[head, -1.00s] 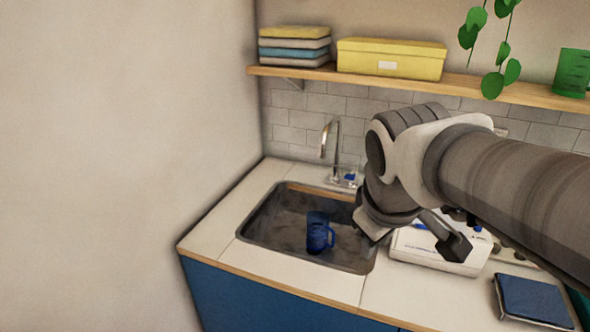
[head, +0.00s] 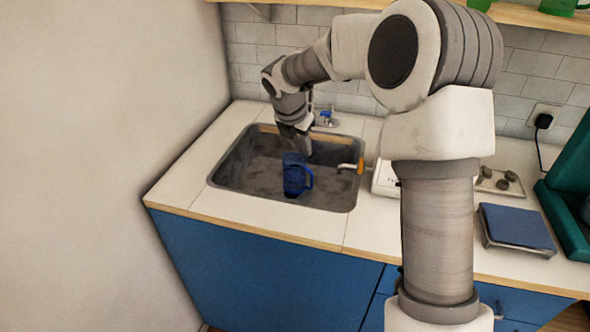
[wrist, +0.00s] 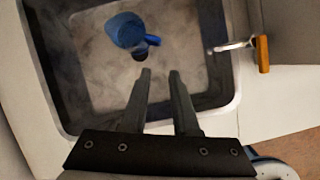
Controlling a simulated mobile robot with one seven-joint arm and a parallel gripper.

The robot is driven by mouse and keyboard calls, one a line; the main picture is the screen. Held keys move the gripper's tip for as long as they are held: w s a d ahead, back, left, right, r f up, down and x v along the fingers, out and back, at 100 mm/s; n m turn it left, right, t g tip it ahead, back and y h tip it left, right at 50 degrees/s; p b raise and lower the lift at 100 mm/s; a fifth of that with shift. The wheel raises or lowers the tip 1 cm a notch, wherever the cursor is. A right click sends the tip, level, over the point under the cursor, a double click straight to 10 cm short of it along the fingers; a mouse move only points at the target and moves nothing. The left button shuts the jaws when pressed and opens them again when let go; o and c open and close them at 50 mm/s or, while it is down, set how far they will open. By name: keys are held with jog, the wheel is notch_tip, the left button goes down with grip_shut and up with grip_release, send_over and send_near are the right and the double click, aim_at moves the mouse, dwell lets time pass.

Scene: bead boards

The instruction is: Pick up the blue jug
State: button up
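The blue jug (head: 294,176) stands upright in the grey sink, towards its front right, with its handle on the right in the head view. In the wrist view the jug (wrist: 124,30) is seen from above, with its handle pointing towards lower right. My gripper (head: 300,145) is over the sink, just behind and above the jug in the head view. In the wrist view my gripper (wrist: 160,75) has its two fingers apart with nothing between them. The fingertips lie below the jug in that picture and are apart from it.
The sink (head: 222,172) has raised walls around the jug. A tool with an orange end (head: 360,167) lies over the sink's right rim, also in the wrist view (wrist: 263,54). A blue-topped scale (head: 517,227) sits on the counter at right. The front counter strip (head: 300,222) is clear.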

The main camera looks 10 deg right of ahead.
jog(key=w+f, duration=0.1)
jog(key=f, duration=0.1)
jog(key=b, duration=0.3)
send_over(311, 178)
jog(key=s+a, duration=0.2)
notch_tip(311, 178, down, 10)
jog(key=shift+n, duration=0.3)
jog(key=shift+d+b+x, duration=0.15)
jog(key=shift+b+x, duration=0.2)
jog(key=shift+x, duration=1.1)
jog(key=shift+d+b+x, duration=0.15)
jog(key=shift+b+x, duration=0.15)
jog(key=shift+x, duration=1.15)
jog(key=shift+r, duration=0.15)
grip_shut()
